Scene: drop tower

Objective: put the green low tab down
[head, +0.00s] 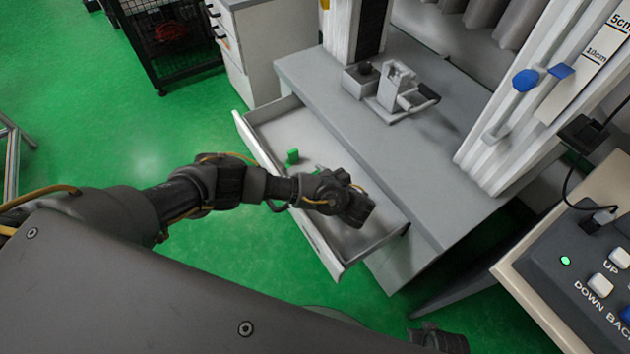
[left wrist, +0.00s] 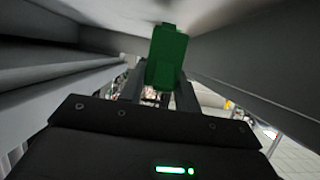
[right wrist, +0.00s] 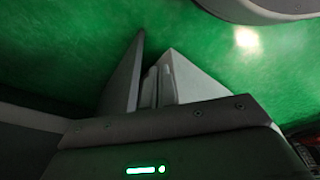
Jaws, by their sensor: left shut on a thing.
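My left gripper (head: 355,208) is over the open drawer (head: 325,262) in the head view, and its fingers are mostly hidden there. In the left wrist view, the gripper (left wrist: 160,88) is shut on a green tab (left wrist: 168,45), a stepped block sticking out past the fingertips. Grey walls stand on both sides of it. In the head view a small green piece (head: 292,156) shows in the drawer, left of my gripper. I cannot tell whether this is the held tab. In the right wrist view, pale finger-like shapes (right wrist: 150,85) stand over the green floor; their opening is unclear.
A grey bench (head: 425,170) with a metal clamp fixture (head: 393,90) stands above the drawer. A white rail column with blue knobs (head: 525,80) rises at right. A button panel (head: 580,270) is at lower right. Bare drawer floor shows around my gripper.

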